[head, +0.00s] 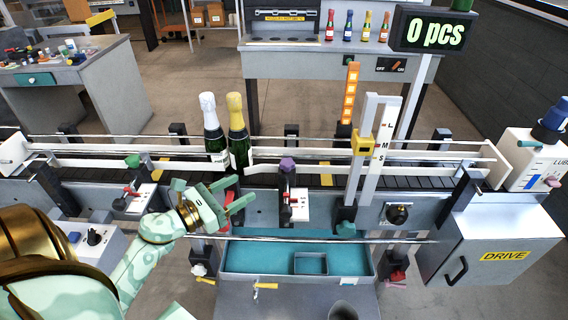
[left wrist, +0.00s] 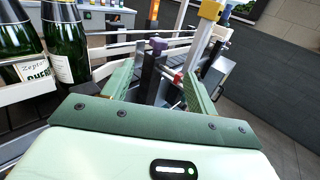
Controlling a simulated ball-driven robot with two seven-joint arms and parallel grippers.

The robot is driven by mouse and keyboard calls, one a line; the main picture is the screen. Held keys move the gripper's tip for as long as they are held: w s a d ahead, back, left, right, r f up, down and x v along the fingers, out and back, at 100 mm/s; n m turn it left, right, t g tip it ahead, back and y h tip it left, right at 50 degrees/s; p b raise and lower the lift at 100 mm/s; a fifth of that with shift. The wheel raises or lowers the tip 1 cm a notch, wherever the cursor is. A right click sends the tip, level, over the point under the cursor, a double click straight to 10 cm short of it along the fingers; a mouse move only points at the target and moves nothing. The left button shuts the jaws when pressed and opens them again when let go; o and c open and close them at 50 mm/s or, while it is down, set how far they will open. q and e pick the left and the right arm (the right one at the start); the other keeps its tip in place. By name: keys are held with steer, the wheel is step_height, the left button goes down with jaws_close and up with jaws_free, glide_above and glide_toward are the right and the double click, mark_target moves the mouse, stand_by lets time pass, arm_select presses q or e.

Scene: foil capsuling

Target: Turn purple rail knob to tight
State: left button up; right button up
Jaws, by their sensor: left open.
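The purple rail knob (head: 287,164) sits on top of a dark upright post at the front rail of the conveyor (head: 400,180). A white scale plate (head: 299,205) and a small red part are beside the post. In the left wrist view the purple knob (left wrist: 158,46) shows beyond the fingers, near the middle. My left gripper (head: 243,188) is open and empty, left of the knob and a little nearer to me, apart from it. Its two fingers also show in the left wrist view (left wrist: 160,85). My right gripper is not in view.
Two bottles, one silver-topped (head: 211,130) and one gold-topped (head: 237,135), stand on the conveyor left of the knob. A tall white gauge post (head: 371,150) with a yellow slider stands to the right. A teal-lined tray (head: 265,258) lies below. A green knob (head: 132,161) is farther left.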

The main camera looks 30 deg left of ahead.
mark_target(281, 166)
arm_select(q)
steer(key=p+x, duration=0.1)
steer(key=x, duration=1.3)
steer(key=shift+w+p, duration=0.25)
steer(key=shift+p, duration=0.15)
steer(key=c, duration=1)
